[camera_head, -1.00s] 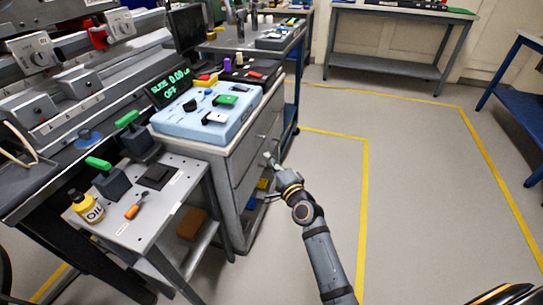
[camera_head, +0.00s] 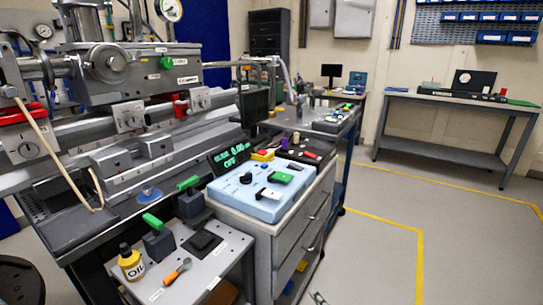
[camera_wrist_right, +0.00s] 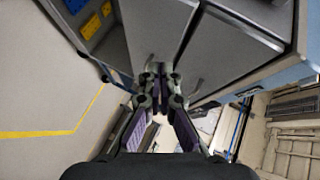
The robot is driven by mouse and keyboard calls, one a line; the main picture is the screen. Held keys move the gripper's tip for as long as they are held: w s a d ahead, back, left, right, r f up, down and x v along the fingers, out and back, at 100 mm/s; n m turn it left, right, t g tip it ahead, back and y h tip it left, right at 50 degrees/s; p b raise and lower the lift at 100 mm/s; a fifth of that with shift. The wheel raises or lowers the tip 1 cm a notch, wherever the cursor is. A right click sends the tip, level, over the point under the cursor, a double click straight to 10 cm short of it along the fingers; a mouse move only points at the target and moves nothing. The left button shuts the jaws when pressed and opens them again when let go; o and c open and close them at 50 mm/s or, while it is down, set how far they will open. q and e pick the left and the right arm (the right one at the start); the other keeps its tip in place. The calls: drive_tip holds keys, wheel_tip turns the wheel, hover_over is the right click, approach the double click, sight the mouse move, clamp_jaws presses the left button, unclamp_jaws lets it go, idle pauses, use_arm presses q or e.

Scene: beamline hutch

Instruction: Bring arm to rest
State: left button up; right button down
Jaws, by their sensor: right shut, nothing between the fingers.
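My right gripper (camera_head: 318,298) shows only as a small tip at the bottom edge of the head view, in front of the grey drawer cabinet (camera_head: 292,244). In the right wrist view, my right gripper (camera_wrist_right: 157,80) is shut and empty, its fingers pointing toward the cabinet's drawer fronts and handles. I cannot tell the exact gap to the cabinet. The rest of the right arm is out of the head view. My left gripper is not in view.
A blue control box (camera_head: 258,198) sits on the cabinet. An oil bottle (camera_head: 131,262) and an orange-handled screwdriver (camera_head: 178,270) are on the low side table (camera_head: 205,280). The machine stands left. Floor right of the cabinet is open, with yellow lines.

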drive_tip(key=s+d+f+n+g+h, duration=0.2)
drive_tip(key=s+d+f+n+g, duration=0.15)
drive_tip(key=s+f, duration=0.35)
drive_tip(key=s+d+f+n+g+h, duration=0.1)
drive_tip(key=s+d+f+n+g, duration=0.2)
drive_tip(key=s+f, duration=0.5)
drive_tip(key=s+d+f+n+g+h, duration=0.2)
drive_tip(key=s+f+n+g, duration=0.25)
drive_tip(key=s+f, duration=0.25)
use_arm(q)
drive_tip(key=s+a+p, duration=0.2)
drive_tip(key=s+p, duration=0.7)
drive_tip(key=p, duration=0.3)
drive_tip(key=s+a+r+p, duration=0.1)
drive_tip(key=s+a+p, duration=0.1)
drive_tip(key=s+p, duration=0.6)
drive_tip(key=p, duration=0.5)
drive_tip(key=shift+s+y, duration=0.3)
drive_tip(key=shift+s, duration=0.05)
use_arm(e)
drive_tip(key=s+d, duration=0.2)
drive_tip(key=s, duration=0.7)
drive_tip(key=s+d+g, duration=0.1)
drive_tip(key=s+d, duration=0.1)
drive_tip(key=s, duration=0.7)
drive_tip(key=shift+s+d+r, duration=0.3)
drive_tip(key=shift+d+r, duration=0.05)
drive_tip(key=shift+r, duration=0.1)
